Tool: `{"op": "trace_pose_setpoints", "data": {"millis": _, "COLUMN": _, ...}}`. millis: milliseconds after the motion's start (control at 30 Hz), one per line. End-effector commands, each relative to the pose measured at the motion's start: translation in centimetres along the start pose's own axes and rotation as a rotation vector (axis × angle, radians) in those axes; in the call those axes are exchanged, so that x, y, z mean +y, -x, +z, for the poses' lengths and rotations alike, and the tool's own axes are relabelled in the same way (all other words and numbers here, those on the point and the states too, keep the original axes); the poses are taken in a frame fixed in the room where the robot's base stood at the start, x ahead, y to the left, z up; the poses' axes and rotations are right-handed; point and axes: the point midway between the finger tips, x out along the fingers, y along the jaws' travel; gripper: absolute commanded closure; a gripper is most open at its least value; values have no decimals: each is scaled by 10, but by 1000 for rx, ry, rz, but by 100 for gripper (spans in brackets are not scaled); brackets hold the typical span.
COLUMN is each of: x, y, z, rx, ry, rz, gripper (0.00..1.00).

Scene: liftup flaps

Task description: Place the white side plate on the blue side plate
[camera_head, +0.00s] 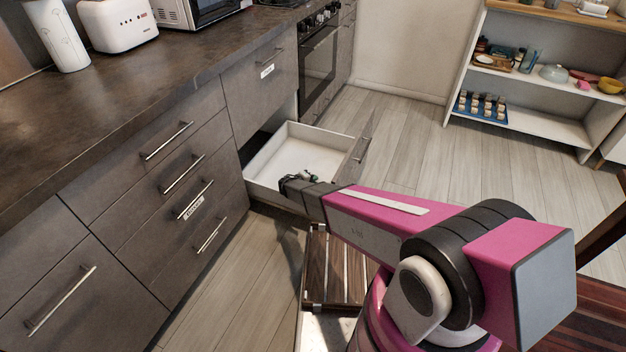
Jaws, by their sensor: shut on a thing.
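My gripper (292,183) is at the end of my magenta arm, at the near side of an open drawer (300,150). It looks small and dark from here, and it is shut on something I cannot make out. My wrist and forearm hide part of the drawer's near side. The visible part of the drawer's white inside looks empty. I cannot pick out the white side plate or the blue side plate in this view.
Dark cabinets with a worktop (130,85) run along the left, with a toaster (118,24) on it. A shelf unit (530,118) with dishes and a blue tray (481,108) stands at the back right. A slatted wooden seat (335,262) is below my arm. The floor between is clear.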

Motion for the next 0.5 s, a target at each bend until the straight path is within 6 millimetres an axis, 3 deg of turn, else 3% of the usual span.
{"op": "trace_pose_setpoints", "data": {"millis": 267, "x": -4, "y": -2, "z": 0, "rx": 0, "ry": 0, "rz": 1, "gripper": 100}}
{"op": "trace_pose_setpoints", "data": {"millis": 300, "x": -4, "y": -2, "z": 0, "rx": 0, "ry": 0, "rz": 0, "gripper": 79}}
{"op": "trace_pose_setpoints", "data": {"millis": 333, "x": -4, "y": -2, "z": 0, "rx": 0, "ry": 0, "rz": 0, "gripper": 69}}
{"op": "trace_pose_setpoints", "data": {"millis": 500, "x": -4, "y": -2, "z": 0, "rx": 0, "ry": 0, "rz": 0, "gripper": 66}}
